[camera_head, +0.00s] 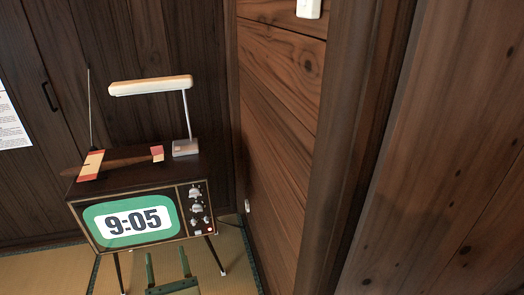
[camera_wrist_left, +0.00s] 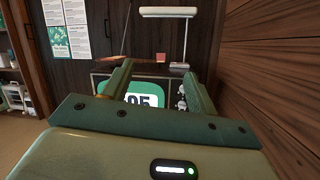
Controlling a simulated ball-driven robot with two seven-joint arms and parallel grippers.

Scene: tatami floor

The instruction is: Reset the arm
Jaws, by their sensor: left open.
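My left gripper (camera_head: 167,257) shows at the bottom of the head view, in front of the television. Its two green fingers are apart with nothing between them. In the left wrist view the same gripper (camera_wrist_left: 157,76) points toward the television, whose screen shows between and behind the fingers. How far the fingertips are from the television is hard to tell. My right gripper is not in either view.
An old-style television (camera_head: 125,188) showing 9:05 stands on thin legs on the tatami. A white desk lamp (camera_head: 150,86) and a red-and-cream object (camera_head: 91,165) are on top. A wooden wall (camera_head: 281,130) closes off the right. Shelves (camera_wrist_left: 12,90) stand at far left.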

